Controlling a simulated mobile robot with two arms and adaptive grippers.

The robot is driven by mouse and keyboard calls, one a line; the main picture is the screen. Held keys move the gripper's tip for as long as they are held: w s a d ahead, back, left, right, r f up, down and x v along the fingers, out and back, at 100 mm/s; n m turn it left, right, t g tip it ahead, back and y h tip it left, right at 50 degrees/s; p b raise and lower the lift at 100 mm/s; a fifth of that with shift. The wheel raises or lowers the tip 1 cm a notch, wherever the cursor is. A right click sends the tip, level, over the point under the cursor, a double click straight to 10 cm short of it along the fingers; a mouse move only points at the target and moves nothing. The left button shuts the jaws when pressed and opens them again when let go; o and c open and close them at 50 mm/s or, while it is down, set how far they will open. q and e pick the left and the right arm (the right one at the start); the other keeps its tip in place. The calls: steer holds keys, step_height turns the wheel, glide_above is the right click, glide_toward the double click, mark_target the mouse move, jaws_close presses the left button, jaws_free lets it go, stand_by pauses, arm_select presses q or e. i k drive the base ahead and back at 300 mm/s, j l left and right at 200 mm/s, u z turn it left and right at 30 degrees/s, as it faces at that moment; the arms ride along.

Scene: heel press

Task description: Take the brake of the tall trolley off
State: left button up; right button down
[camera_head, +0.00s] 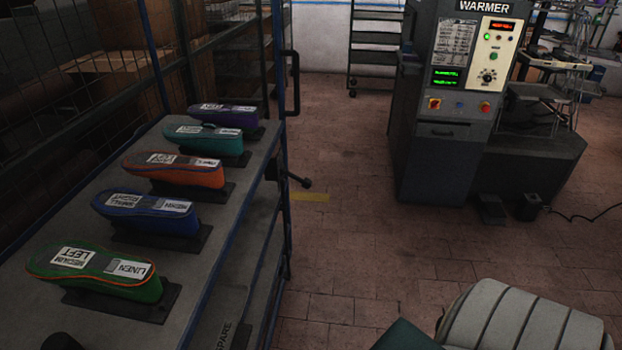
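A tall trolley with a blue frame (279,120) and wire mesh stands at the left, close to me. Its grey shelf (211,262) carries a row of shoe-shaped pieces in green, blue, orange, teal and purple, each on a dark base. A black upright handle (296,83) sits on its right side. A short dark lever (299,181) with a rounded end sticks out to the right below the handle; I cannot tell if it is the brake. The trolley's feet are mostly hidden.
A dark machine marked WARMER (440,150) stands at the right, with a black pedal (491,208) on the floor. A shelf rack on castors (376,42) stands behind. The tiled floor (350,230) between is clear.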

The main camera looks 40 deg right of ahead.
mark_target(306, 183)
steer(key=j+z, duration=0.1)
steer(key=z, duration=0.3)
steer(key=k+z, duration=0.1)
steer(key=z, duration=0.35)
steer(key=k+j+z, duration=0.1)
steer(key=z, duration=0.75)
steer(key=k, duration=0.05)
